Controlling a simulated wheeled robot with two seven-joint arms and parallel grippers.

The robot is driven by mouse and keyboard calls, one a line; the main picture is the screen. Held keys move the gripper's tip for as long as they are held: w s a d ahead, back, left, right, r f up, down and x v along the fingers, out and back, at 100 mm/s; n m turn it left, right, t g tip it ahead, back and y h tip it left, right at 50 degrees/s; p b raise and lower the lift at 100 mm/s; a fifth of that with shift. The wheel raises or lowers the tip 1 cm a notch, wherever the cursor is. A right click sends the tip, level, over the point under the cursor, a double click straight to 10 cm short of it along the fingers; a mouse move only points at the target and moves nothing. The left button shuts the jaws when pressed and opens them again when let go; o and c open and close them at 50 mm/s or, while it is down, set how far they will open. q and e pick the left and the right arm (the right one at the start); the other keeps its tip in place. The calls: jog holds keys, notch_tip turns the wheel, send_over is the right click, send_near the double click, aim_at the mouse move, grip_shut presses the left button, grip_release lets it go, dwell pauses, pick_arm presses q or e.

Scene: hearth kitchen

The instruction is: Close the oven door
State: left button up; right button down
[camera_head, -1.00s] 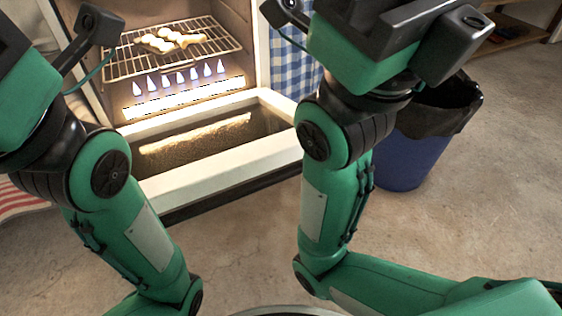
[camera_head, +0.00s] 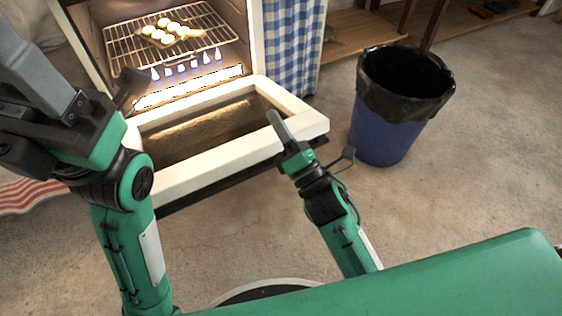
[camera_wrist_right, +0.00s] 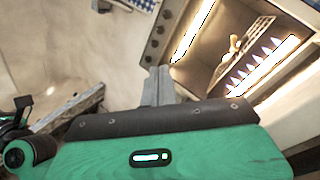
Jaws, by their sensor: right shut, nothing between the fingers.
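The oven (camera_head: 258,30) is lit inside, with a row of blue flames below a wire rack (camera_head: 125,50). The oven door (camera_head: 215,168) is folded down, lying open in front of the oven, its pale frame around a glass pane. My right gripper (camera_head: 276,122) is shut and empty, at the right part of the open door in the head view; I cannot tell whether it touches it. In the right wrist view its shut fingers (camera_wrist_right: 157,82) point toward the oven front. My left arm (camera_head: 70,130) is at the left; its fingertips are not clearly visible.
Pale food pieces (camera_head: 165,32) lie on the rack. A blue bin (camera_head: 385,135) with a black liner stands right of the door. A blue checked curtain (camera_head: 290,45) hangs beside the oven. A red striped mat (camera_head: 35,195) lies at the left. The floor at the right is open.

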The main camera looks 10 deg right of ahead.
jog(key=s+d+f+n+g+h+p, duration=0.1)
jog(key=s+f+n+g, duration=0.15)
jog(key=f, duration=0.45)
jog(key=s+d+f+n+g+h, duration=0.1)
jog(key=d+f+n+h, duration=0.1)
jog(key=f+n, duration=0.3)
jog(key=s+d+f+n+g+h+p, duration=0.1)
jog(key=s+f+n+g, duration=0.1)
jog(key=f, duration=0.6)
jog(key=b+x, duration=0.3)
jog(key=x, duration=0.6)
jog(key=shift+w, duration=0.35)
jog(key=shift+a+r+t, duration=0.15)
jog(key=shift+r+t, duration=0.1)
jog(key=shift+r, duration=0.1)
